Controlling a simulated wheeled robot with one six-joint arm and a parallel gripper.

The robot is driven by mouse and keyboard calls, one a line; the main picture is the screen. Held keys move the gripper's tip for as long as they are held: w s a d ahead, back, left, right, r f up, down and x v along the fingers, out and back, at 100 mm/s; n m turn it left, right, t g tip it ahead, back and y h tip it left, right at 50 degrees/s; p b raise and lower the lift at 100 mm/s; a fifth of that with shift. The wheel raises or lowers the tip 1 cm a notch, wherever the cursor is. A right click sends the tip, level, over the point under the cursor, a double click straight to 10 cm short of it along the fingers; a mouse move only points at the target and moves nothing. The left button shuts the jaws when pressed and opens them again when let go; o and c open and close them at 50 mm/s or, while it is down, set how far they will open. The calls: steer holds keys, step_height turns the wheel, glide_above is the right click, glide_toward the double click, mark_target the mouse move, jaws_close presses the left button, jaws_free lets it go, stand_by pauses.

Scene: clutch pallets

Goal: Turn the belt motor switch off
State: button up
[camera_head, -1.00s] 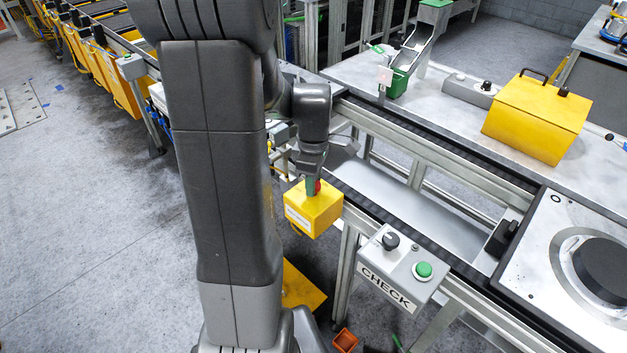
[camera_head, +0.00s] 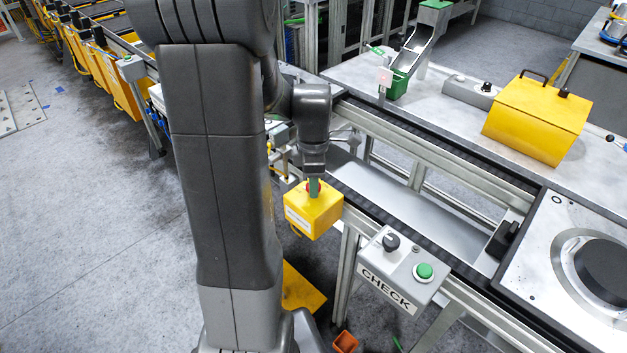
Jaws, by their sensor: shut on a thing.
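A yellow switch box (camera_head: 315,213) with a white label is mounted at the near side of the conveyor frame. A small red part shows on its top. My gripper (camera_head: 313,187) points down onto the top of this box, and its fingers are shut on the red-topped switch (camera_head: 308,187) there. The fingers cover most of the switch, so its position cannot be read.
A grey CHECK box (camera_head: 402,270) with a black knob and green button sits to the right on the conveyor rail (camera_head: 440,155). A yellow hood (camera_head: 537,118) and green chute (camera_head: 400,83) stand on the bench behind. Open floor lies to the left.

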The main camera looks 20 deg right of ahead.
steer(key=o, duration=1)
step_height(320, 180, up, 14)
steer(key=shift+f, duration=0.1)
step_height(320, 180, down, 14)
steer(key=shift+r, duration=0.1)
stand_by(0.7)
steer(key=shift+r, duration=0.1)
